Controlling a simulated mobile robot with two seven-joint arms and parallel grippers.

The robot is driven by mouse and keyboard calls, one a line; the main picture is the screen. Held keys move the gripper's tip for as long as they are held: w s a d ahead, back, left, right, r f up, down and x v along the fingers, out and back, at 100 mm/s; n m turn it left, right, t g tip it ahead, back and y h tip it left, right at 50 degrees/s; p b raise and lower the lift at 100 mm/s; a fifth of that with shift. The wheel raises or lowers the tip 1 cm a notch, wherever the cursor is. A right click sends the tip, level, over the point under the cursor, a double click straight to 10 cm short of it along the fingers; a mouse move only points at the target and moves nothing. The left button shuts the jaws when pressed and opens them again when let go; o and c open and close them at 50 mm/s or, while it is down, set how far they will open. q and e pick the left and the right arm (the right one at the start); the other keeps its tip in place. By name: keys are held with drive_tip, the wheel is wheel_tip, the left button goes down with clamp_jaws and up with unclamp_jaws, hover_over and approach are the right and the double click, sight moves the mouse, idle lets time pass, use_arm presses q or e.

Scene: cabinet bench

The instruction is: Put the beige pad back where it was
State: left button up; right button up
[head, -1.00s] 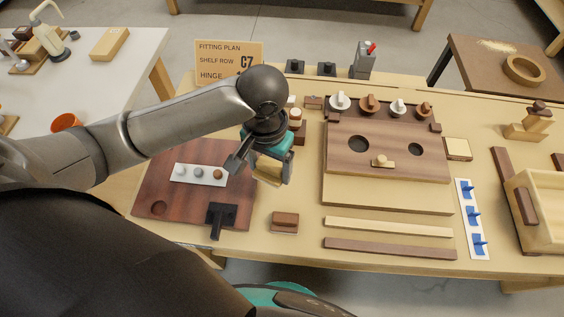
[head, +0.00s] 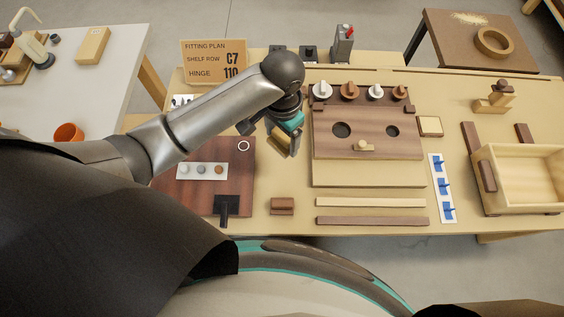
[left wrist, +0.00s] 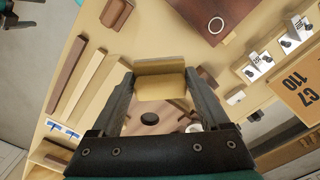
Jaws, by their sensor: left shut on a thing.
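My left gripper (head: 284,138) is shut on a beige pad (head: 283,146), above the bench between the dark red board and the wooden panel with knobs. Part of the pad is hidden by the gripper in the head view. Another pale square pad (head: 430,126) with a dark edge lies right of the panel. My right gripper is not in view.
The dark red board (head: 185,196) carries a white strip (head: 202,170) with round pieces, a white ring (head: 244,146) and a black tool (head: 227,205). The panel (head: 366,140) has two dark holes. A brown block (head: 282,206), two long strips and an open box (head: 525,175) lie around.

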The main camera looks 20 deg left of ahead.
use_arm(q)
drive_tip(key=b, duration=0.2)
hover_over(282, 168)
wheel_tip(282, 168, down, 10)
drive_tip(key=shift+s+f, duration=0.1)
drive_tip(key=shift+f+b, duration=0.75)
drive_tip(key=shift+f, duration=1.4)
drive_tip(key=shift+f, duration=0.2)
drive_tip(key=o, duration=1.1)
drive_tip(key=shift+c, duration=0.2)
drive_tip(key=shift+r, duration=0.6)
wheel_tip(282, 168, up, 11)
drive_tip(key=p, duration=0.3)
drive_tip(key=shift+r, duration=0.1)
